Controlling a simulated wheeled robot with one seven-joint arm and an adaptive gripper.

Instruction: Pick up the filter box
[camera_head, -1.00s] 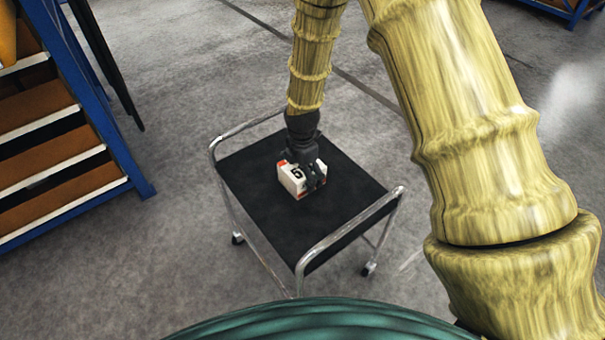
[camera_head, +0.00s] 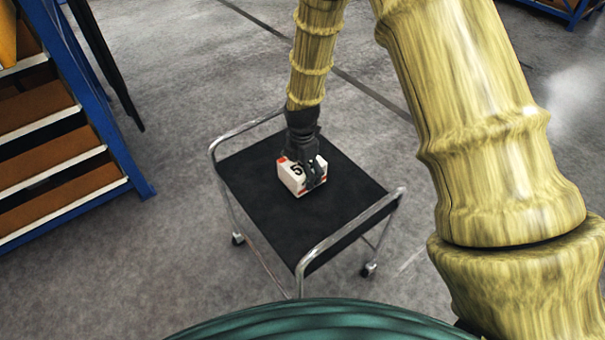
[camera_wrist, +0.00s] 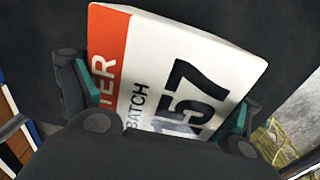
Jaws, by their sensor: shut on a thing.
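The filter box (camera_head: 291,179) is a small white box with an orange-red band and black print. In the head view it is over the middle of the black cart top (camera_head: 262,205). My gripper (camera_head: 314,178) reaches down from above and is shut on it. In the wrist view the box (camera_wrist: 185,75) sits between the two teal-padded fingers (camera_wrist: 165,110). Its face reads "BATCH" and "157", with "TER" on the orange band. Whether its underside touches the cart top or is slightly above it, I cannot tell.
The cart has chrome handle rails (camera_head: 350,228) at two ends and castors on a grey concrete floor (camera_head: 150,260). A blue-framed rack with brown shelves (camera_head: 60,150) stands at the left. Open floor surrounds the cart.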

